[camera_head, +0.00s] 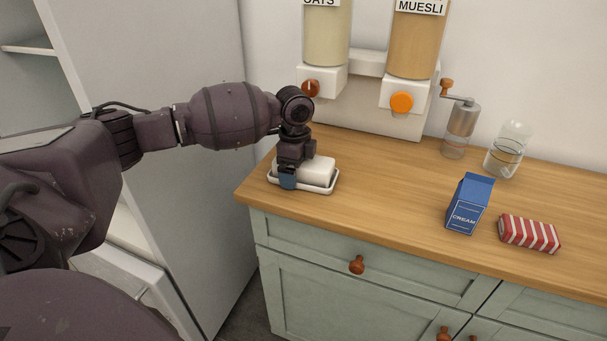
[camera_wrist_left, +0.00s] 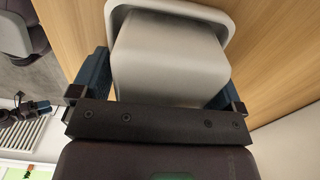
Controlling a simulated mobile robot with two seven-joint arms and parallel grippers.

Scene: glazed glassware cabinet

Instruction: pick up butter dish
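The butter dish is a white rounded block or lid (camera_head: 318,170) on a shallow white tray (camera_head: 317,188), sitting at the left end of the wooden counter. My left gripper (camera_head: 288,180) is at the left side of the dish, pointing down, and partly hides it. In the left wrist view the lid (camera_wrist_left: 165,60) lies between the two widely spread blue fingers (camera_wrist_left: 165,88), with the tray rim (camera_wrist_left: 228,18) around its far end. The fingers are very close to the lid's sides; I cannot see a firm grip.
Cereal dispensers (camera_head: 412,45) stand behind the dish. A grinder (camera_head: 461,128), a glass jar (camera_head: 507,150), a blue cream carton (camera_head: 468,204) and a red-striped packet (camera_head: 529,234) are to the right. Bare counter (camera_head: 390,190) lies between the dish and the carton.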

